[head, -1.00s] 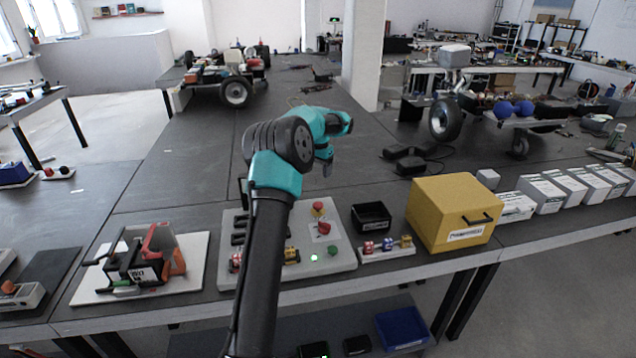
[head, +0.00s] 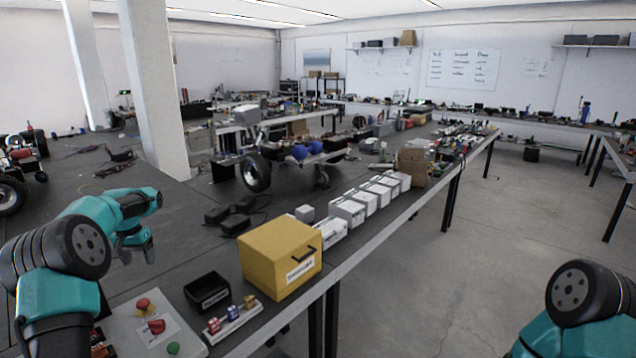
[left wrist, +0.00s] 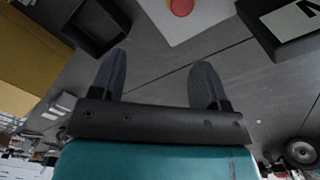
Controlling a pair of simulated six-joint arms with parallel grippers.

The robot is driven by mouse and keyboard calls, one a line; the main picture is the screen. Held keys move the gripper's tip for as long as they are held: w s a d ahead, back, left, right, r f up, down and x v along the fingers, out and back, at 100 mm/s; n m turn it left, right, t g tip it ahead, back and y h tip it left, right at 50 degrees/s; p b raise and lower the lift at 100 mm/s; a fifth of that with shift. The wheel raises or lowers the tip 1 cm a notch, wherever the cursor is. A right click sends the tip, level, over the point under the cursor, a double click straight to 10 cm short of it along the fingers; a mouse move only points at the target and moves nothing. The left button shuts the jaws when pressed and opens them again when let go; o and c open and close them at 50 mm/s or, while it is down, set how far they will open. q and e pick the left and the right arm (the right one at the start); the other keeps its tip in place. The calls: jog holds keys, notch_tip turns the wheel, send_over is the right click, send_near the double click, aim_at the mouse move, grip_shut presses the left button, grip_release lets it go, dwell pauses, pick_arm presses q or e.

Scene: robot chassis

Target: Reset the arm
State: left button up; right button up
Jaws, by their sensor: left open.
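My left arm (head: 60,250) is teal and black and comes in from the left in the head view. Its left gripper (head: 138,256) hangs fingers down above the dark bench, with nothing between the fingers. In the left wrist view the left gripper (left wrist: 160,72) shows two dark fingers spread apart and empty. Part of my right arm (head: 575,305), a teal and black joint, shows at the lower right of the head view over the floor. Its gripper is out of the picture.
A control panel with red buttons (head: 155,325), a black tray (head: 208,291) and a yellow box (head: 280,258) stand near the bench edge. White boxes (head: 347,213) line the edge beyond. A wheeled chassis (head: 257,172) stands farther back. Open floor (head: 450,270) lies right.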

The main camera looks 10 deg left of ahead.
pick_arm(q)
jog(key=w+d+f+h, duration=0.1)
jog(key=d+f, duration=0.2)
jog(key=d, duration=0.5)
jog(key=w+d+f+h, duration=0.1)
jog(key=d+f, duration=0.3)
jog(key=d, duration=0.5)
jog(key=w+d+f+h, duration=0.1)
jog(key=d+f, duration=0.3)
jog(key=d, duration=0.5)
jog(key=shift+w+d+f+m+h, duration=0.15)
jog(key=shift+w+f+m+h, duration=0.1)
jog(key=shift+m+h, duration=0.15)
jog(key=s+d+f, duration=0.7)
jog(key=d+f, duration=0.4)
jog(key=d, duration=0.1)
jog(key=s+d+f, duration=0.2)
jog(key=s+f, duration=0.3)
jog(key=s, duration=0.6)
jog(key=s+d+f, duration=0.3)
jog(key=s+f, duration=0.3)
jog(key=s, duration=0.5)
jog(key=shift+s+t, duration=0.3)
jog(key=shift+s, duration=0.1)
jog(key=shift+d, duration=0.1)
